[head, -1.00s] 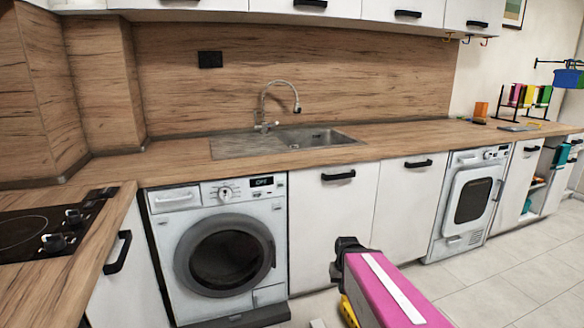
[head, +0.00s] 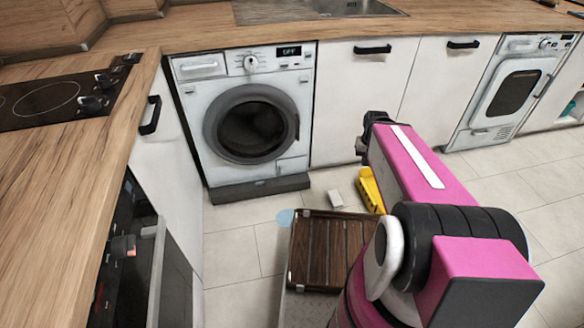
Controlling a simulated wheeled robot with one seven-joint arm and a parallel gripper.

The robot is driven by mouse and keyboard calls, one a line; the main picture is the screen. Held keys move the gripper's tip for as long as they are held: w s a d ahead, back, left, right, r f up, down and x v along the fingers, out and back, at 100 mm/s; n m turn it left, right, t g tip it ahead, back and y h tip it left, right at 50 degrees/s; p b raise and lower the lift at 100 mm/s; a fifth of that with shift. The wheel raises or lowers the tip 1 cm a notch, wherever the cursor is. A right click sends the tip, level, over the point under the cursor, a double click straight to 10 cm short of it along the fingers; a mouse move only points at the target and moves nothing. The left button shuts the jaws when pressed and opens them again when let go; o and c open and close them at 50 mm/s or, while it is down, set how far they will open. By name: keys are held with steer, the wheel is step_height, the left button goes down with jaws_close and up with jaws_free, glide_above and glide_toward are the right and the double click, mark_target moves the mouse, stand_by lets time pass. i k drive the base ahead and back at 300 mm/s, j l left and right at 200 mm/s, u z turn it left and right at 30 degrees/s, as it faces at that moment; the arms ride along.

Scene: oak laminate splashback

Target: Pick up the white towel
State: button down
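I cannot make out a white towel for certain in the head view. A small pale block-like item (head: 335,199) lies on the floor in front of the cabinets, too small to identify. My pink arm reaches forward on the right. A dark piece at its far end (head: 375,124), probably my gripper, is in front of the white cabinet doors and above the floor. Its fingers cannot be made out, and nothing held shows there.
A washing machine (head: 250,125) with its round door shut stands ahead. A yellow container (head: 369,190) is partly hidden by my arm. A brown slatted wooden item (head: 330,250) and a light blue round patch (head: 285,217) are low in front. An open oven door (head: 157,275) juts out at left.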

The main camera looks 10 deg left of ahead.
mark_target(334, 198)
steer(key=k+l, duration=0.8)
steer(key=k, duration=0.2)
